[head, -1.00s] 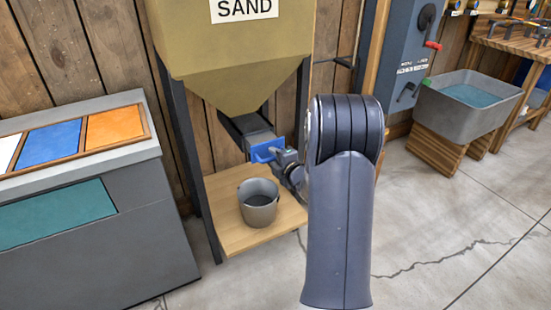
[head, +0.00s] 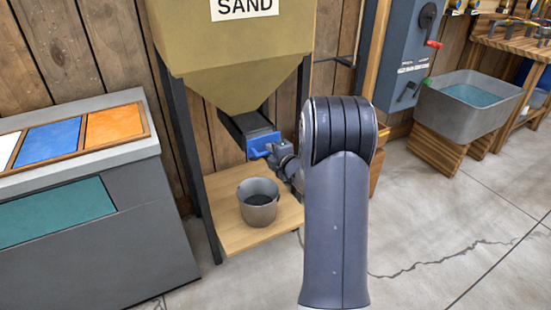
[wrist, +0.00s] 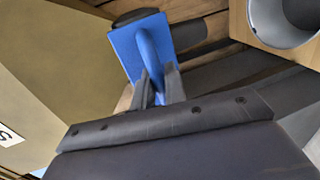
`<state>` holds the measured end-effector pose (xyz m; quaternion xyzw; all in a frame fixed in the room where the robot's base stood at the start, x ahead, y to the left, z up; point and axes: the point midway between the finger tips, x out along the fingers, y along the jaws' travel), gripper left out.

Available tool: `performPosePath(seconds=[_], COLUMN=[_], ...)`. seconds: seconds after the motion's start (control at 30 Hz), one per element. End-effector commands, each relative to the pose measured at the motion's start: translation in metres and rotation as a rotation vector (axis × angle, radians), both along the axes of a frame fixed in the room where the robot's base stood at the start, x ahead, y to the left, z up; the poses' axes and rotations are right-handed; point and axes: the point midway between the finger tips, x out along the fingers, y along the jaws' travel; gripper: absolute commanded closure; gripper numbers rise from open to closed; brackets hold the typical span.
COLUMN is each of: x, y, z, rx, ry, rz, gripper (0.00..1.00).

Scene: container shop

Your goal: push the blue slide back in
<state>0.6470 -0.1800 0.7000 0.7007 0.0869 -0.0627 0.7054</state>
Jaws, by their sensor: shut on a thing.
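The blue slide (head: 262,143) sits at the mouth of the dark chute (head: 247,122) under the sand hopper (head: 238,90). In the wrist view the slide (wrist: 130,50) is a blue plate with a raised handle. My gripper (wrist: 158,80) is shut on that handle, one finger on each side. In the head view my gripper (head: 275,152) is small and partly hidden by my own arm. A grey bucket (head: 258,214) stands upright on the wooden shelf below the slide, with something dark inside.
The wooden shelf (head: 236,237) spans the hopper's dark legs. A grey cabinet (head: 150,225) with coloured panels stands at left. A grey basin of water (head: 447,108) on a wooden stand is at right. The concrete floor at right is open.

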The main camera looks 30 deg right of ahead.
Motion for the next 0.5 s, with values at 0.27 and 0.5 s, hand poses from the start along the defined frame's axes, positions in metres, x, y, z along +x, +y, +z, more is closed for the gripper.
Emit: performPosePath(seconds=[0.27, 0.5], x=[0.041, 0.047], y=[0.002, 0.002], z=[-0.001, 0.0], rx=[-0.001, -0.001], ry=[0.0, -0.001], rz=[0.001, 0.0], gripper=[1.0, 1.0])
